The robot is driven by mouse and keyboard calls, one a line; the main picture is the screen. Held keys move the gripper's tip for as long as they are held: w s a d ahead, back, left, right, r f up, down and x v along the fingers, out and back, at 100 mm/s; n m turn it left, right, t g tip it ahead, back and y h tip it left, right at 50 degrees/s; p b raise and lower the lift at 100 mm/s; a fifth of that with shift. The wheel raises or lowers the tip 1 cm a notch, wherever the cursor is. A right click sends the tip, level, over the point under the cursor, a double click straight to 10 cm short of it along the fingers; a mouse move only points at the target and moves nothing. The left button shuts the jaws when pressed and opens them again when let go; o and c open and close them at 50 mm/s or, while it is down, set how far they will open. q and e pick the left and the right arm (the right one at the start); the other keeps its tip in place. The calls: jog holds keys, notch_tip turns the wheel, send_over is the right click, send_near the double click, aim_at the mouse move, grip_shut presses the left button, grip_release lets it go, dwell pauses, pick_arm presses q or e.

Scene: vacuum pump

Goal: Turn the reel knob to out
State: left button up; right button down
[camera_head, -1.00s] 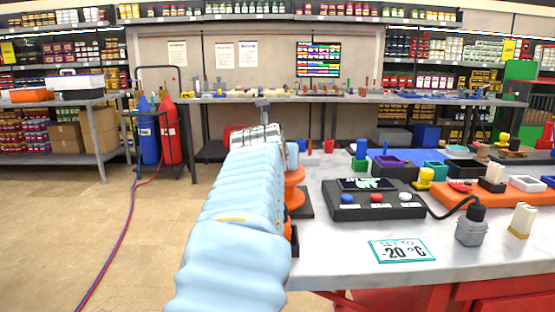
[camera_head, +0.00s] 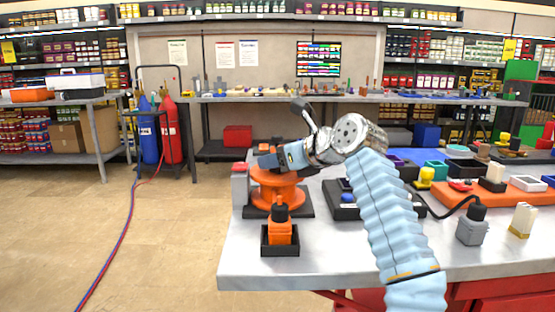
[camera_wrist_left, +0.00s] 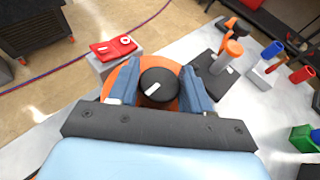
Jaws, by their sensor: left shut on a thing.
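The orange reel (camera_head: 275,196) stands on a dark base at the table's left end. Its black knob with a white mark shows in the wrist view (camera_wrist_left: 160,79), on top of the orange reel (camera_wrist_left: 123,77). My left gripper (camera_head: 268,158) is over the reel, and in the wrist view its two blue-grey fingers (camera_wrist_left: 155,88) lie on either side of the knob, shut on it. The knob is hidden in the head view. The words around the knob cannot be read. My right gripper is not in view.
A grey block with a red top (camera_head: 239,180) stands close left of the reel. An orange and black item in a black holder (camera_head: 280,240) stands in front. My left arm partly covers the control box (camera_head: 345,208).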

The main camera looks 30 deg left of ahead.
pick_arm(q)
jog(key=shift+d+r+n+g+y, duration=0.1)
jog(key=shift+r+n+g+y, duration=0.15)
jog(key=shift+n+g, duration=0.6)
jog(key=o, duration=0.9)
jog(key=shift+o, duration=0.3)
jog(key=shift+f, duration=0.1)
jog(key=v, duration=1.3)
jog(key=shift+d, duration=0.4)
jog(key=shift+w+r, duration=0.15)
jog(key=shift+r, duration=0.1)
